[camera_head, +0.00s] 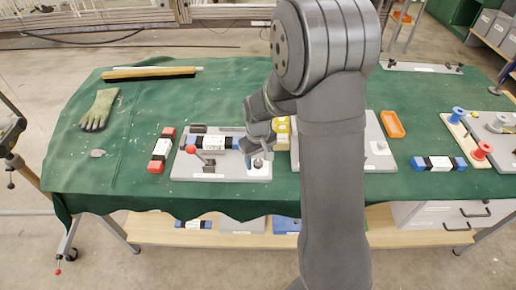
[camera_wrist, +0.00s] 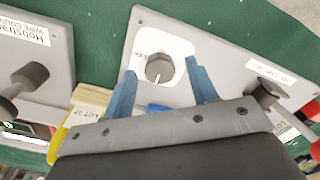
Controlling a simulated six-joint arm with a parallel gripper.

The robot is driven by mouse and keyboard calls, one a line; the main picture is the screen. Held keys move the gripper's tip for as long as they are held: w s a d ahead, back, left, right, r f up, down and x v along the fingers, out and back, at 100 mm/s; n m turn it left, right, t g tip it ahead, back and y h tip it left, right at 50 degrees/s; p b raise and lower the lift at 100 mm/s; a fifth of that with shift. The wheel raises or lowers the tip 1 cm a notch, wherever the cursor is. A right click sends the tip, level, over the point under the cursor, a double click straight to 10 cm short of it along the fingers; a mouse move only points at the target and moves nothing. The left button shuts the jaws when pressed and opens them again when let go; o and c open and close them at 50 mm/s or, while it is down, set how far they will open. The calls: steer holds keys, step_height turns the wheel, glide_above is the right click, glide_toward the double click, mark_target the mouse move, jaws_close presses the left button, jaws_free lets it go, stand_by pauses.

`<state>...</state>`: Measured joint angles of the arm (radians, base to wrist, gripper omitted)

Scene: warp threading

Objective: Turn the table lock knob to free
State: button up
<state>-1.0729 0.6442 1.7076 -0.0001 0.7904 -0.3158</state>
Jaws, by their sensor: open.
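The lock knob (camera_wrist: 159,68) is a round grey knob with a pale pointer mark. It sits on a white label on a grey plate (camera_wrist: 215,40), with partly readable lettering left of the knob. My gripper (camera_wrist: 160,66) is open, with one blue finger on each side of the knob in the wrist view. Gaps show between the fingers and the knob; its height above the plate is hard to tell. In the head view my gripper (camera_head: 254,160) is over the right end of the grey plate (camera_head: 225,171), and the knob is largely hidden there.
A red-balled lever (camera_head: 191,149) stands on the same plate. A second grey plate (camera_head: 380,150) and an orange tray (camera_head: 392,124) are to the right. A glove (camera_head: 100,109) lies far left.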

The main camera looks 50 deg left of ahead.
mark_target(258, 162)
step_height(258, 162, up, 17)
stand_by(0.4)
stand_by(0.5)
step_height(258, 162, down, 17)
steer(key=shift+f, duration=0.15)
stand_by(0.4)
